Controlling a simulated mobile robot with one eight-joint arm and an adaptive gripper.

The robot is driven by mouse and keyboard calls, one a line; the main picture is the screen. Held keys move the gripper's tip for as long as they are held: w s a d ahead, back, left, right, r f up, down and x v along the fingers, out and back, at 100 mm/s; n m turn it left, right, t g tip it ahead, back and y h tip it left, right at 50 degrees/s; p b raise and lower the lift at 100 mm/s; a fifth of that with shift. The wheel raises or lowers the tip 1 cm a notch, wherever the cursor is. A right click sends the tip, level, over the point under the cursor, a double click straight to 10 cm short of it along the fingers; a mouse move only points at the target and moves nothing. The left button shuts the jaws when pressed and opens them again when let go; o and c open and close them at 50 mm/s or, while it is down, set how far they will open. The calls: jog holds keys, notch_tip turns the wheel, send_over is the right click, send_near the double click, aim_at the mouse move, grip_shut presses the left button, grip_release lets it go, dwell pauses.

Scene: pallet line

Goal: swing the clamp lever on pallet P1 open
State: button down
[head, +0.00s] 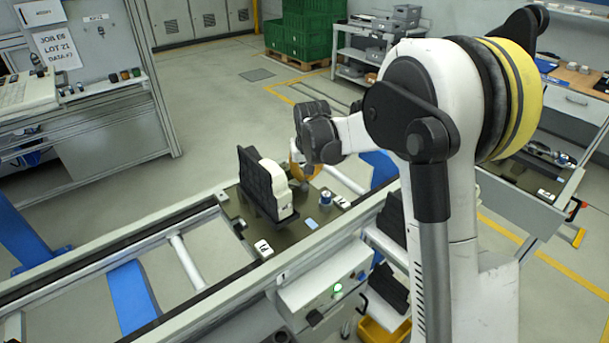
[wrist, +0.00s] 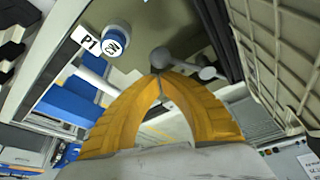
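In that view a grey clamp lever (wrist: 186,66) with rounded ends lies just beyond my fingertips. Its rounded left end is right at the tips. My orange gripper (wrist: 158,76) has its two fingertips together, with an arched gap further back. I cannot tell whether the tips touch the lever. In the head view my gripper (head: 302,169) is low over the pallet's far side, behind the white part (head: 279,190), which hides most of the lever.
A black upright fixture (head: 256,181) stands against the white part. A blue-and-white round piece (head: 326,198) sits near the pallet's right corner; it also shows in the wrist view (wrist: 116,38). A control box with a green light (head: 337,288) is on the near side. Green crates (head: 303,35) stand far back.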

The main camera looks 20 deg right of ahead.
aim_at(302, 185)
jog(key=shift+s+a, duration=0.3)
jog(key=shift+s, duration=0.45)
dwell(0.5)
jog(key=shift+s+a, duration=0.55)
jog(key=shift+s, duration=0.3)
jog(key=v, duration=1.2)
jog(key=s+f+t+b, duration=0.1)
jog(key=s+f+b, duration=0.1)
jog(key=s, duration=1.1)
jog(key=s+d+f+t+b, duration=0.1)
jog(key=s+f+t+b, duration=0.1)
jog(key=s, duration=1.1)
jog(key=shift+f+n+b, duration=0.3)
jog(key=shift+f+n, duration=0.1)
jog(key=shift+f, duration=0.05)
